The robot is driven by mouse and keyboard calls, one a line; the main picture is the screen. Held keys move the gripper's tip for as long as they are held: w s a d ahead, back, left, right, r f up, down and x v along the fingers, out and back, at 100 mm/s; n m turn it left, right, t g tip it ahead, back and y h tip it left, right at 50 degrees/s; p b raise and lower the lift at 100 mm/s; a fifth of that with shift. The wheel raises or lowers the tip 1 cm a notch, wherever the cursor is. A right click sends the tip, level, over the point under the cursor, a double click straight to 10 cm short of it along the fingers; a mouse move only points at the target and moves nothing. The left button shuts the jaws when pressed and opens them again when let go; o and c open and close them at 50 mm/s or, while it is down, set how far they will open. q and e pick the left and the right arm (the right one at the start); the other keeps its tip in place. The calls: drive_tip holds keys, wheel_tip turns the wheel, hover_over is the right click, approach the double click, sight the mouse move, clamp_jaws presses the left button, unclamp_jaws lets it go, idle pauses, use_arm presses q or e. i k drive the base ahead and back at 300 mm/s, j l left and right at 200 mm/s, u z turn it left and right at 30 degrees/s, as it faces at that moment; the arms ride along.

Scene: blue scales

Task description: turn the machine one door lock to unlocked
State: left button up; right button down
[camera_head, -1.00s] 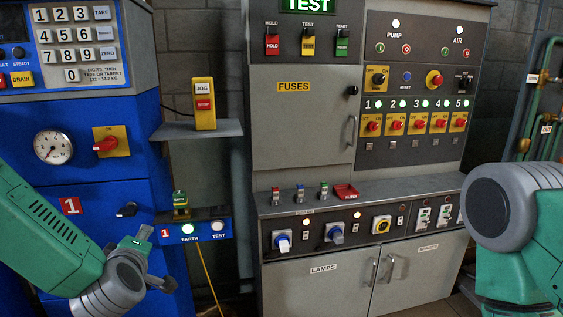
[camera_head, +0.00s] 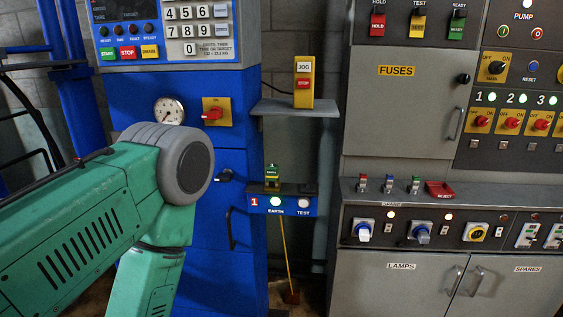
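Machine one is the blue cabinet (camera_head: 225,275) left of centre. Its door lock, a small black knob (camera_head: 224,175), sits on the blue front just right of my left arm's grey joint. The knob is too small to tell which way it is set. A dark vertical door handle (camera_head: 231,228) is below it. My green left arm comes in from the left and covers much of the door. The red number label on the door is hidden behind it. Neither my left gripper nor my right gripper is in view.
Above the lock are a gauge (camera_head: 169,110) and a red switch on a yellow plate (camera_head: 214,112). To the right are a shelf (camera_head: 295,107) with a jog/stop box (camera_head: 303,82) and an earth/test box (camera_head: 282,204). A grey fuse cabinet (camera_head: 400,120) stands further right.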

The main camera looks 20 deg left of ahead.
sight(227, 175)
drive_tip(key=u, duration=0.9)
drive_tip(key=l, duration=0.15)
drive_tip(key=i+z, duration=0.05)
